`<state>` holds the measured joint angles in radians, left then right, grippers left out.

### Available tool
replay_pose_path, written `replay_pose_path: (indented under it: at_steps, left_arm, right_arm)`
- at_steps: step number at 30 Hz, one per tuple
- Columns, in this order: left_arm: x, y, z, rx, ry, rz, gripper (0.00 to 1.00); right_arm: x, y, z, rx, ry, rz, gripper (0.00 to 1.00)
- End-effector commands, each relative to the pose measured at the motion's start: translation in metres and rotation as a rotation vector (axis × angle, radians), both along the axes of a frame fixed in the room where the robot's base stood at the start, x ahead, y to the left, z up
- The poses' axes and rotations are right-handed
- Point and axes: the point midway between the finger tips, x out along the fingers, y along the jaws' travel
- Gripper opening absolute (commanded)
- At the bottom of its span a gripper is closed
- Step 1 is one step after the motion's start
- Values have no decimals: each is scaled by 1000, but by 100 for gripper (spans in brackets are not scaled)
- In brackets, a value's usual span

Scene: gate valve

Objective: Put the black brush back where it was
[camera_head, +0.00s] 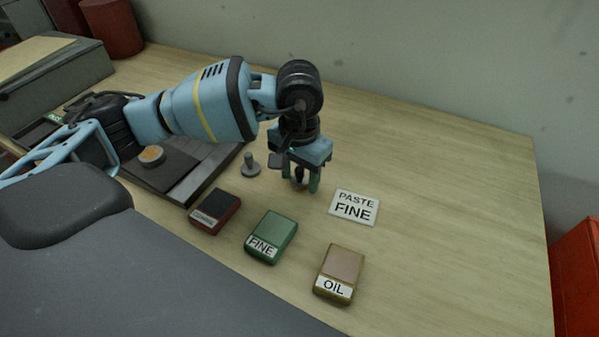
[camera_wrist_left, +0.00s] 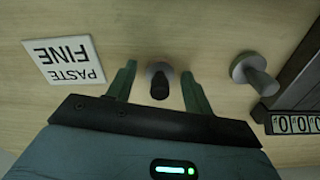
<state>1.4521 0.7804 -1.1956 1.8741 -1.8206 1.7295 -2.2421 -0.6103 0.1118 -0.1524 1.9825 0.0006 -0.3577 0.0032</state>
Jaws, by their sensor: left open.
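The black brush (camera_wrist_left: 159,88) stands on the wooden table, a small dark upright handle on a round base. In the head view the brush (camera_head: 299,175) is partly hidden by the fingers. My left gripper (camera_head: 300,184) points down over it, with one green finger on each side. In the left wrist view the gripper (camera_wrist_left: 159,72) is open and gaps show between both fingers and the brush. My right gripper is in neither view.
A grey knobbed piece (camera_head: 250,165) stands just left of the gripper. A "PASTE FINE" card (camera_head: 354,207) lies to the right. A dark red block (camera_head: 215,211), a green "FINE" block (camera_head: 271,237) and an "OIL" block (camera_head: 340,273) stand in front. The table's right side is clear.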

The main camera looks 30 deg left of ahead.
Motion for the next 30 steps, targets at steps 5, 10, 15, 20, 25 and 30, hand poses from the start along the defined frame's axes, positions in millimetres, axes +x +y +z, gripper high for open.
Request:
replay_pose_path:
  at_steps: [5, 10, 15, 20, 25, 30]
  left_arm:
    - [0, 0, 4, 0, -2, 1, 52]
    - [1, 0, 22, -1, -3, -1, 52]
    - [1, -1, 56, -1, -3, 0, 52]
    - [1, 0, 87, -1, -2, -1, 52]
    - [0, 0, 111, 0, -1, 0, 52]
    - [0, 0, 122, -1, 1, 0, 52]
  right_arm:
    - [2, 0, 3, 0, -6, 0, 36]
    - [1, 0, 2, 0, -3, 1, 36]
    - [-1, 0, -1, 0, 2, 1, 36]
    - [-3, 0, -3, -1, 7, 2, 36]
    - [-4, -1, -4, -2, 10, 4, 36]
    - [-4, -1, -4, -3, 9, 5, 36]
